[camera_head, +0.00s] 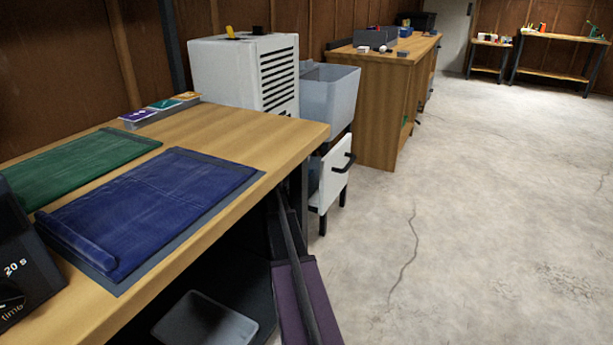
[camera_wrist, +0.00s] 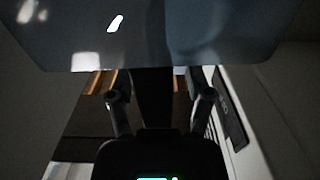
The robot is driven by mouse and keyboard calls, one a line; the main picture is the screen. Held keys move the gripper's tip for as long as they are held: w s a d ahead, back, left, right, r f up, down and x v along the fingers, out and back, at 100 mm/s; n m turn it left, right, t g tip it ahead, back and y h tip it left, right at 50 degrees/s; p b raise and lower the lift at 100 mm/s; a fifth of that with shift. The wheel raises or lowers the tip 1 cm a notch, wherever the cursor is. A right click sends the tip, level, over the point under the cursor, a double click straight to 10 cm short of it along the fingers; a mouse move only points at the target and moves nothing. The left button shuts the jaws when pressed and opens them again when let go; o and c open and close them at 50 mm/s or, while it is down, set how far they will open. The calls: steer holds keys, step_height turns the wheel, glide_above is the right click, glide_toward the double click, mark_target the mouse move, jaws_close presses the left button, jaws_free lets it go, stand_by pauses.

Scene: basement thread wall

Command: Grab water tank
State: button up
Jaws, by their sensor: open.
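A white-fronted box with a black handle (camera_head: 333,180) stands low beside the workbench, under the grey tub. It looks like the water tank; its side is partly hidden by the bench. My gripper (camera_wrist: 160,94) shows in the wrist view with its two fingers apart. A dark upright bar (camera_wrist: 152,105) shows between the fingers. I cannot tell whether it is the handle or whether the fingers touch it. A smooth grey-blue surface (camera_wrist: 170,35) fills the top of the wrist view. I cannot make out my gripper in the head view.
A white vented unit (camera_head: 243,75) and a grey tub (camera_head: 329,95) stand behind the workbench (camera_head: 240,125). The bench holds green (camera_head: 80,165) and blue (camera_head: 150,208) cloths. A wooden cabinet (camera_head: 378,110) stands beyond. The concrete floor (camera_head: 490,210) at right is clear.

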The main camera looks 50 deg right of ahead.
steer(key=shift+c, duration=0.2)
jaws_close()
steer(key=shift+r, duration=0.1)
